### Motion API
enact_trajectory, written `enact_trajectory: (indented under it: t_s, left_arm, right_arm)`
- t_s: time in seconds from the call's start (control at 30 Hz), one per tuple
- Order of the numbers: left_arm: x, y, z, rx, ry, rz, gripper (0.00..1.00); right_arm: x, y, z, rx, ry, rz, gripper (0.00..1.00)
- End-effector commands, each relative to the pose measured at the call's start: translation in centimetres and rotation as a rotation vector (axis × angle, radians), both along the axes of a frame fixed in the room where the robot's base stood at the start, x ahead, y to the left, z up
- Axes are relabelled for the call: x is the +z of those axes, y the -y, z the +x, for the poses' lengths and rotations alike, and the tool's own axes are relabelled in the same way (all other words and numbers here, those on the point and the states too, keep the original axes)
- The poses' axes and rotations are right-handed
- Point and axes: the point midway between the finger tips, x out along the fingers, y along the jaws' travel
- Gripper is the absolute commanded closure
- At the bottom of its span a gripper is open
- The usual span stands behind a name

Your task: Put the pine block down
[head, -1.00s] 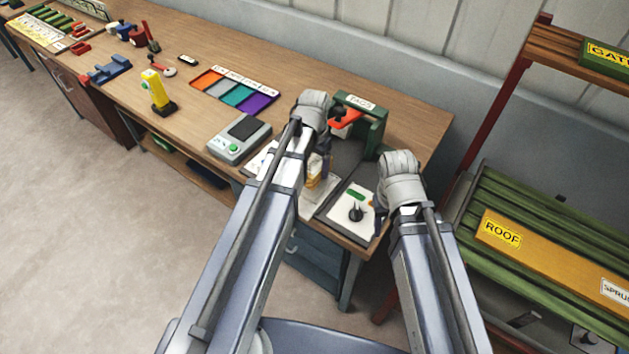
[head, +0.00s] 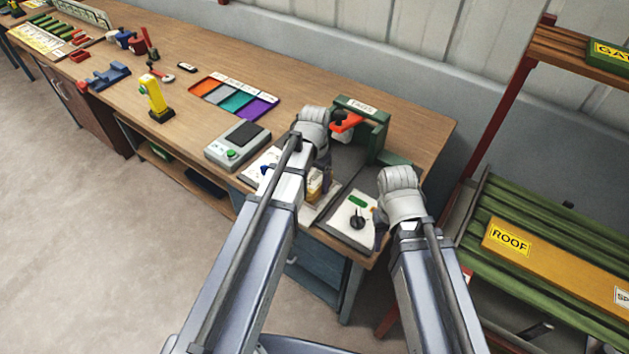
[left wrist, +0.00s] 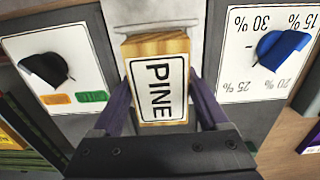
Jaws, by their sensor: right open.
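The pine block (left wrist: 160,75), pale wood with a white PINE label, sits between the two fingers of my left gripper (left wrist: 162,95) in the left wrist view. The fingers lie along its two sides and look shut on it. In the head view the block (head: 316,186) is partly hidden by my left gripper (head: 318,180), low over the right end of the bench. I cannot tell whether the block touches the surface below. My right gripper (head: 379,232) is open and seems empty, beside the panel with the black knob.
A white panel with a black knob (left wrist: 45,68) and one with a blue knob (left wrist: 282,48) flank the block. A green stand (head: 376,132) with an orange part is behind. A grey device (head: 238,143) and coloured trays (head: 235,97) are left. A rack (head: 530,235) stands right.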

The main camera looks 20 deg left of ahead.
Motion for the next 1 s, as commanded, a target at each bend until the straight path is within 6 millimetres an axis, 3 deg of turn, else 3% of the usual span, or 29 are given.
enact_trajectory:
  t_s: [0.2,0.63,1.0]
  left_arm:
    - [0.0,0.0,0.0,0.000,0.000,0.000,0.00]
    - [0.9,0.0,0.0,0.000,0.000,0.000,0.00]
    - [5.3,0.0,0.0,0.000,0.000,0.000,0.00]
  right_arm:
    - [0.0,0.0,0.0,0.000,0.000,0.000,0.50]
    - [0.9,0.0,0.0,0.000,0.000,0.000,0.50]
    - [5.3,0.0,0.0,0.000,0.000,0.000,0.50]
